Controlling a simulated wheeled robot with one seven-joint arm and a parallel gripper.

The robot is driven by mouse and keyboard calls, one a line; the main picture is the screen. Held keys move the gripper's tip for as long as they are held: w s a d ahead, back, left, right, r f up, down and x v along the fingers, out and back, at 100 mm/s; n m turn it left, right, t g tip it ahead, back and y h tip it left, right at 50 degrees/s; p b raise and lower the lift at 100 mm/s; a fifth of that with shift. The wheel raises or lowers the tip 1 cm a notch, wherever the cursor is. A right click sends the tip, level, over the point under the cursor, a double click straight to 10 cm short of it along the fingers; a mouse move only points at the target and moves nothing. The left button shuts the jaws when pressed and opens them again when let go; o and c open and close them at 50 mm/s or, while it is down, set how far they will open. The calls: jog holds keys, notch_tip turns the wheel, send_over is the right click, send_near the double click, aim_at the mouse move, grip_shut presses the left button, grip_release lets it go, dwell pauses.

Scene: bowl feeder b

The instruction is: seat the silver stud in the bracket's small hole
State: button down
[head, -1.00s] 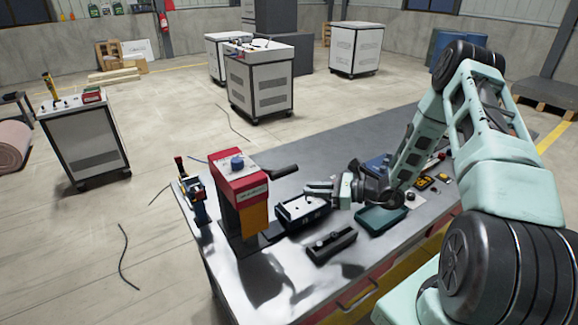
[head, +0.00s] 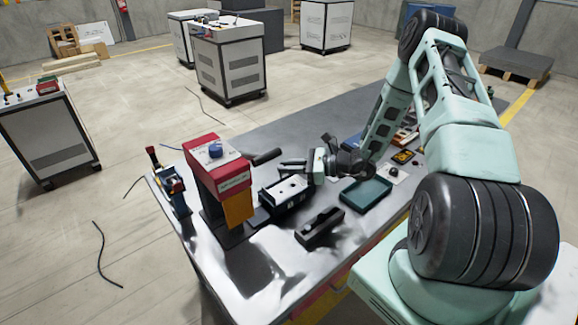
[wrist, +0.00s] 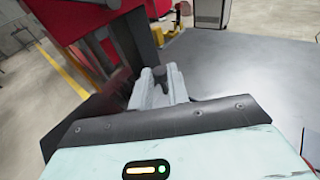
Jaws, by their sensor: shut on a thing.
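My gripper (head: 288,164) reaches in from the right above the worktable, with its fingers pointing left. In the wrist view the pale fingers (wrist: 160,92) are shut on a short dark-grey cylindrical piece, which looks like the stud (wrist: 160,73). Its silver colour does not show in this light. In the head view the stud is too small to make out. Below the fingers stands a dark box-like fixture with a pale top bearing small dark spots, apparently the bracket (head: 285,191). The fingers look apart from it. I cannot tell which spot is the small hole.
A red and orange press (head: 218,178) with a blue knob stands just left of the bracket. A dark block (head: 320,228) lies in front, and a teal tray (head: 366,193) is to the right. A small blue device (head: 170,190) stands at the table's left edge.

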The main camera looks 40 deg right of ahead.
jog(key=shift+f+b, duration=1.6)
jog(key=shift+f, duration=0.8)
jog(key=shift+f+b, duration=0.55)
jog(key=shift+f, duration=0.2)
jog(key=shift+r, duration=0.15)
jog(key=shift+r+p, duration=0.3)
jog(key=shift+p, duration=0.1)
jog(key=shift+f, duration=0.3)
dwell(1.5)
jog(key=shift+r, duration=0.25)
jog(key=shift+f, duration=0.35)
dwell(1.9)
